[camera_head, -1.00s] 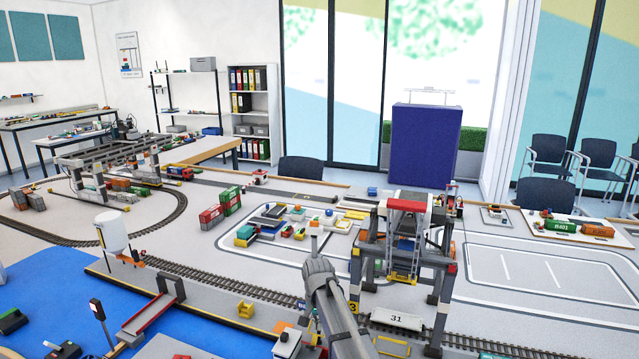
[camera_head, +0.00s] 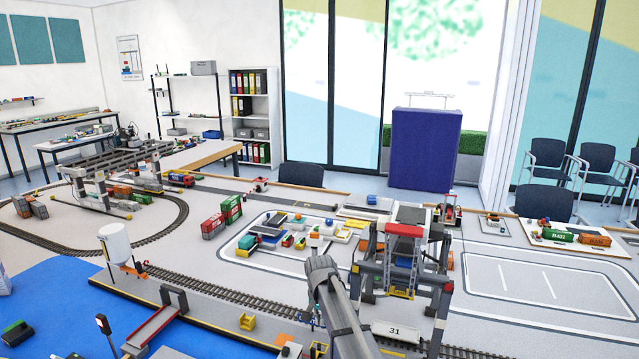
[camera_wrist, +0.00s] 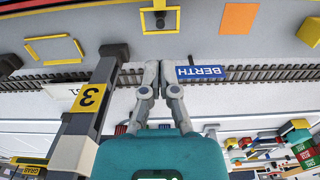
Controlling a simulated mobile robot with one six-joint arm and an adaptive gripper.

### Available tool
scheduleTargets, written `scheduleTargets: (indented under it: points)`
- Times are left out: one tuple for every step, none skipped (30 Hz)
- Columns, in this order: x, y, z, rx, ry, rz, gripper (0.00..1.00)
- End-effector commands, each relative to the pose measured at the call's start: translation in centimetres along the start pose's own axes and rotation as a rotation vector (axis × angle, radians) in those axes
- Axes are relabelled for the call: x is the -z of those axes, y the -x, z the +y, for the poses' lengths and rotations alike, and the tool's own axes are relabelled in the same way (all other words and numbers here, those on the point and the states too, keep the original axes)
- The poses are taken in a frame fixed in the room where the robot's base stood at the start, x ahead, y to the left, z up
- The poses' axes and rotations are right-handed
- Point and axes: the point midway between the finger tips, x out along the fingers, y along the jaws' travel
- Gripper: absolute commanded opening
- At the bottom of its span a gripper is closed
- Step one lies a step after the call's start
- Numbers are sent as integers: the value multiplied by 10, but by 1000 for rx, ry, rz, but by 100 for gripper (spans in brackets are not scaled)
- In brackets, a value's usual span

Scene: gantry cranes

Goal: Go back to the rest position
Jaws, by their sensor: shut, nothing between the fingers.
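My gripper (camera_wrist: 160,72) shows in the wrist view as two grey fingers reaching up from a teal body. The fingertips are together with nothing between them. They are over the track area, just left of the blue BERTH sign (camera_wrist: 201,72). Beside the fingers to the left is a grey crane leg marked 3 (camera_wrist: 90,94). Whether the fingers touch anything is not clear. In the head view my arm rises from the bottom edge in front of the red and grey gantry crane (camera_head: 404,231), and the fingers cannot be made out there.
The gantry crane stands over the railway track (camera_head: 215,290), close right of my arm. A white tank (camera_head: 112,243) and a red ramp (camera_head: 152,327) are at left. Container stacks (camera_head: 221,218) stand mid-table. The marked grey area (camera_head: 540,275) at right is mostly clear.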

Motion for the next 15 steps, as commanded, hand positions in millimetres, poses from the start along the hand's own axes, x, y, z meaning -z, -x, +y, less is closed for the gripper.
scheduleTargets:
  points:
    - [2, 9, 0, 0, 0, 0, 0]
    - [3, 11, 0, 0, 0, 0, 0]
    - [4, 14, 0, 0, 0, 0, 0]
    - [4, 17, 0, 0, 0, 0, 0]
    - [5, 19, 0, 0, -1, 0, 0]
    - [6, 22, 0, 0, -1, 0, 0]
    - [7, 25, 0, 0, -1, 0, 0]
    - [8, 27, 0, 0, -1, 0, 0]
    - [8, 30, 0, 0, -1, 0, 0]
    - [9, 33, 0, 0, -1, 0, 0]
    - [10, 35, 0, 0, -1, 0, 0]
    - [11, 38, 0, 0, -1, 0, 0]
    - [12, 40, 0, 0, -1, 0, 0]
    - [12, 41, 0, 0, -1, 0, 0]
    - [13, 43, 0, 0, -1, 0, 0]
